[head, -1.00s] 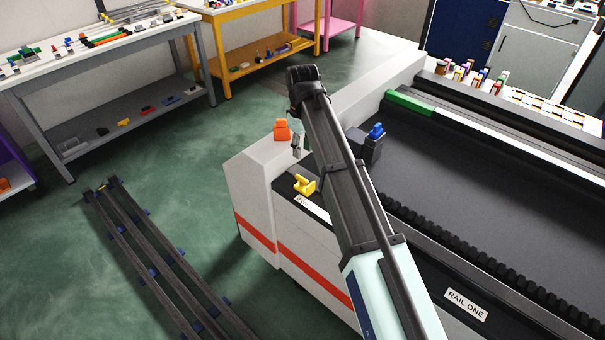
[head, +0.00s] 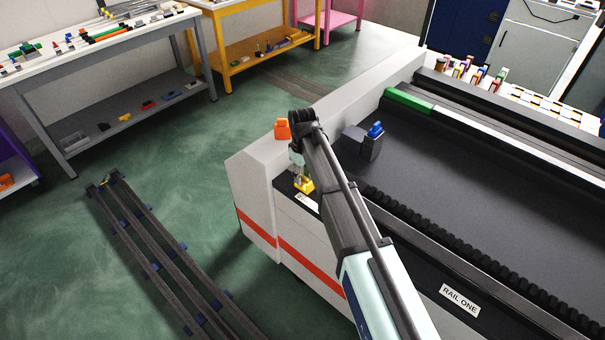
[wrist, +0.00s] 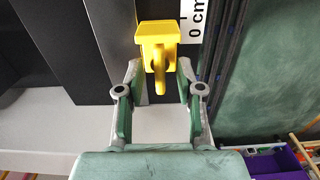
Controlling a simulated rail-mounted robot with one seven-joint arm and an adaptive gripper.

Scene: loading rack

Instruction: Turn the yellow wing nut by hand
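The yellow wing nut (head: 306,186) sits at the near left corner of the machine bed, beside a white scale strip. In the wrist view the yellow wing nut (wrist: 157,38) has a broad block and a narrow tab pointing toward my palm. My gripper (wrist: 160,76) is open, with one finger on each side of the tab and visible gaps beside it. In the head view my gripper (head: 299,174) points down just above the nut and partly hides it. Whether a fingertip touches the nut's broad part, I cannot tell.
An orange part (head: 282,130) stands on the white end housing (head: 252,166) just behind my gripper. A dark block with a blue knob (head: 375,130) stands on the bed to the right. The scale strip (wrist: 194,22) reads "0 cm". Dark rails (head: 150,245) lie on the floor at left.

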